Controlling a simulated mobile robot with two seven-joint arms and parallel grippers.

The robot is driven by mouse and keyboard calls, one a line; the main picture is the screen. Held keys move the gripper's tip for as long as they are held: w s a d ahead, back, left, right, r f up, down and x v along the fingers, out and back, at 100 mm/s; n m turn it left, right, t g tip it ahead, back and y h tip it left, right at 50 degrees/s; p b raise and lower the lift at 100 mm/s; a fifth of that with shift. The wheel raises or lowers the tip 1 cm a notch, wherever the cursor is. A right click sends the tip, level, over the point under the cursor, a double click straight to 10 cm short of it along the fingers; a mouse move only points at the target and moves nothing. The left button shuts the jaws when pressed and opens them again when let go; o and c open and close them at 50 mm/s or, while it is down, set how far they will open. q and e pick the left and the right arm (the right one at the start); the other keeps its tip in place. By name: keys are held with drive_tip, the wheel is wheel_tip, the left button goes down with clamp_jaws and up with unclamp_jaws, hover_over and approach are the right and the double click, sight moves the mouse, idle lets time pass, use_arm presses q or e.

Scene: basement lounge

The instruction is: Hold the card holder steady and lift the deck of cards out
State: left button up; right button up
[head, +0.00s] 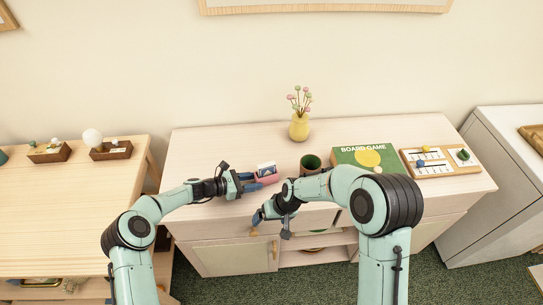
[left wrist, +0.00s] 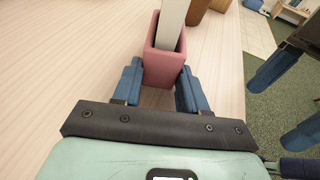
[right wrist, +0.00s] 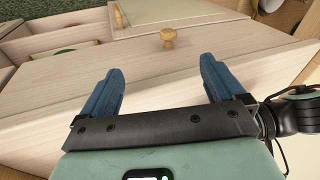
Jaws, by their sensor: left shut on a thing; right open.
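The card holder (head: 265,179) is a pink box on the sideboard top; in the left wrist view the holder (left wrist: 164,66) stands between my left fingers. The deck of cards (head: 266,168) is white and sticks up out of the holder; it also shows in the left wrist view (left wrist: 171,22). My left gripper (head: 260,183) is shut on the holder, with a blue finger on each side. My right gripper (head: 272,217) is open and empty in front of the sideboard's front edge; in the right wrist view its fingers (right wrist: 160,88) have only the sideboard front beyond them.
A dark green and brown cup (head: 311,163) stands just right of the holder. Behind are a yellow vase (head: 299,127) with flowers and, to the right, a green board game box (head: 366,158) and a wooden tray (head: 432,169). The sideboard top (head: 215,145) is clear at the left.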

sight(268, 167)
use_arm(q)
drive_tip(key=shift+f, duration=0.1)
use_arm(e)
drive_tip(key=shift+n+t, duration=0.3)
drive_tip(key=shift+n, duration=0.1)
drive_tip(key=w+r, duration=0.1)
drive_tip(key=w+a+r, duration=0.1)
drive_tip(key=r, duration=0.1)
drive_tip(key=w+r, duration=0.1)
drive_tip(key=r, duration=0.1)
drive_tip(key=shift+w+a+r, duration=0.15)
drive_tip(key=shift+w+a, duration=0.05)
drive_tip(key=w+d+r+t+h, duration=0.25)
drive_tip(key=w+r, duration=0.55)
drive_tip(key=r, duration=0.4)
drive_tip(key=shift+n, duration=0.4)
drive_tip(key=x, duration=1.2)
drive_tip(key=shift+w+d+r, duration=0.1)
drive_tip(key=shift+w+d, duration=0.05)
drive_tip(key=shift+d, duration=0.05)
drive_tip(key=c, duration=1.1)
wheel_tip(268, 167, up, 11)
drive_tip(key=shift+r, duration=0.1)
use_arm(q)
drive_tip(key=o, duration=1.1)
